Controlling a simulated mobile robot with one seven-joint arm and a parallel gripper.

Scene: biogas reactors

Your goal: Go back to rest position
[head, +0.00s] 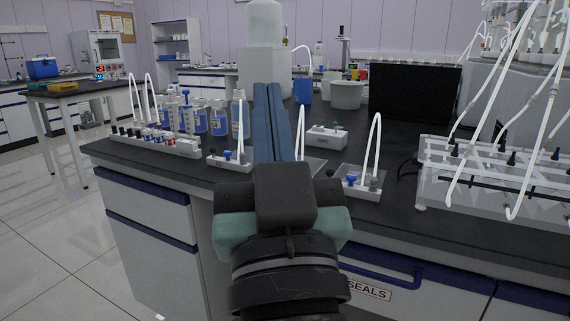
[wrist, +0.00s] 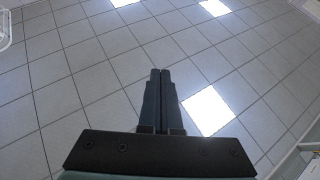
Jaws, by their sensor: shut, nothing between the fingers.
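My gripper (head: 268,88) reaches up in the middle of the head view, in front of the dark-topped bench (head: 225,178). Its two long blue-grey fingers lie side by side, shut and empty.
The bench holds a white rack (head: 155,142) with blue-labelled bottles behind it, small trays with tubes (head: 360,182), a black screen (head: 415,93) and a clear rack with white hoses (head: 490,175). A side table (head: 75,90) stands at left. Tiled floor at left is clear.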

